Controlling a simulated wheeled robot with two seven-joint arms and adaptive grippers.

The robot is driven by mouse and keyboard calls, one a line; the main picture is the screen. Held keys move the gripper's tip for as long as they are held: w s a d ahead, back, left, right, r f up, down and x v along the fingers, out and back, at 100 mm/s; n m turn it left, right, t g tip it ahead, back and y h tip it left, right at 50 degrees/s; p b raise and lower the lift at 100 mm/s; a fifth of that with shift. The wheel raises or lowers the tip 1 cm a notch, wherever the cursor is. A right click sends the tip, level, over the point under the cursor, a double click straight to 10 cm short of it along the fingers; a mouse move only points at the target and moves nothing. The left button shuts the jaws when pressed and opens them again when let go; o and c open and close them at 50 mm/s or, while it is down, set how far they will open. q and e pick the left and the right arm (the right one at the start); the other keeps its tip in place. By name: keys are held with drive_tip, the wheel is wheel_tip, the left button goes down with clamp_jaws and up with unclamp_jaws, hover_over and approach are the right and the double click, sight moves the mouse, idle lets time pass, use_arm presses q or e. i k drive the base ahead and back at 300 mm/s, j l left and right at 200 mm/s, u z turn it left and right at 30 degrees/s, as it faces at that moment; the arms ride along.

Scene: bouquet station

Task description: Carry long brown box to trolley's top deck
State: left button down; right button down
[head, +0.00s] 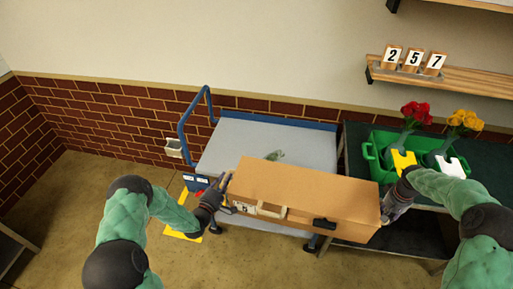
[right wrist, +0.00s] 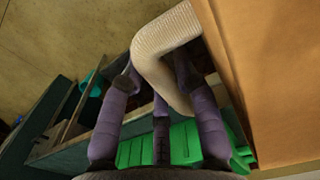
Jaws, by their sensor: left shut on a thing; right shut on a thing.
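The long brown box (head: 305,187) is held level between my two grippers, in front of and partly over the trolley's grey top deck (head: 250,135) in the head view. I cannot tell how high it is above the deck. My left gripper (head: 226,191) is shut at the box's left end; its exact grip is partly hidden. My right gripper (head: 386,217) is at the right end. In the right wrist view its fingers (right wrist: 165,85) are shut around a cream loop handle (right wrist: 150,60) beside the box's side (right wrist: 275,80).
A small green item (head: 274,156) lies on the deck. A blue push handle (head: 183,128) rises at the deck's left. On the right, a dark table (head: 356,140) bears a green crate (head: 376,150) with red and yellow flowers. A wall shelf (head: 460,82) holds number cards.

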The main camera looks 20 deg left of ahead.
sight(277, 145)
drive_tip(key=i+j, duration=0.2)
drive_tip(key=j, duration=0.2)
drive_tip(key=i+j, duration=0.25)
drive_tip(key=i+u, duration=0.1)
drive_tip(key=i, duration=0.75)
